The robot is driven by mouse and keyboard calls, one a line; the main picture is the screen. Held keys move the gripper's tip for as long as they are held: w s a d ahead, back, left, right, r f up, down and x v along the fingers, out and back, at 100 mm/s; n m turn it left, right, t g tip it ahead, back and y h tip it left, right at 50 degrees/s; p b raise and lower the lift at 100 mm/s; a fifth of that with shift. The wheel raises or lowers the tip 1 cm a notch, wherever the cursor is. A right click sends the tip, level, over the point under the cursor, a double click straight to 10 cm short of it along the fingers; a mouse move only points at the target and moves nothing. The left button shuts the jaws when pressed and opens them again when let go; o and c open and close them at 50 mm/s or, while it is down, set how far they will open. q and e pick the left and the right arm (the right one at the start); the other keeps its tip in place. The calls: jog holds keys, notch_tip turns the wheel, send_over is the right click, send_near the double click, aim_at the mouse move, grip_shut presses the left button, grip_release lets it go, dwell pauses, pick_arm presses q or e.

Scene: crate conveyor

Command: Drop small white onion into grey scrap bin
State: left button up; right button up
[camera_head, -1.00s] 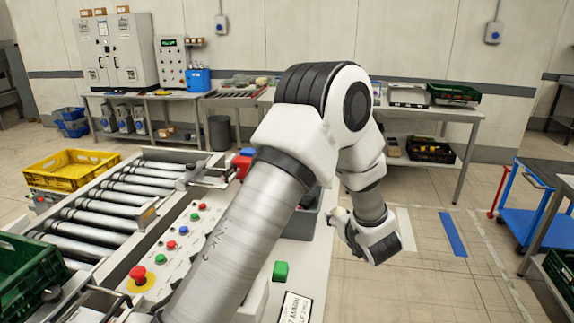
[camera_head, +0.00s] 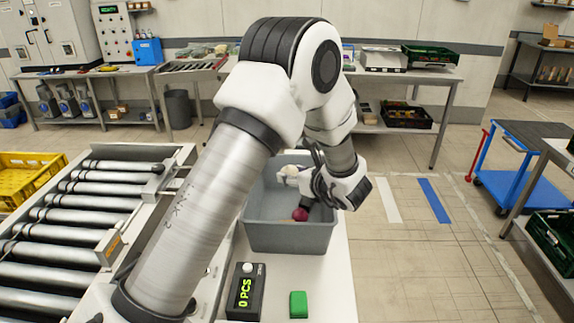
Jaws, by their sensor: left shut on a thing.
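The grey scrap bin (camera_head: 290,238) stands on the white table right of the roller conveyor. A dark red, round item (camera_head: 300,214) lies inside it. My left gripper (camera_head: 300,178) reaches over the bin from its right side, with the fingers pointing left. It is shut on the small white onion (camera_head: 288,172), which shows pale at the fingertips above the bin's interior. My arm and hand hide part of the bin and its contents. My right gripper is out of view.
A counter display (camera_head: 244,290) reading "0 PCS" and a green block (camera_head: 298,304) sit in front of the bin. The roller conveyor (camera_head: 60,218) and a yellow crate (camera_head: 24,180) are at left. Open floor and a blue cart (camera_head: 520,185) are at right.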

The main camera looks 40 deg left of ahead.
pick_arm(q)
jog(key=f, duration=0.2)
jog(key=a+f, duration=0.1)
jog(key=f, duration=0.1)
jog(key=shift+w+f, duration=0.1)
jog(key=shift+w, duration=0.3)
jog(key=shift+s+d+r, duration=0.2)
jog(key=shift+s, duration=0.05)
jog(key=o, duration=1)
jog(key=shift+d, duration=0.1)
jog(key=shift+o, duration=1.1)
jog(key=v, duration=1.1)
jog(key=shift+d, duration=0.25)
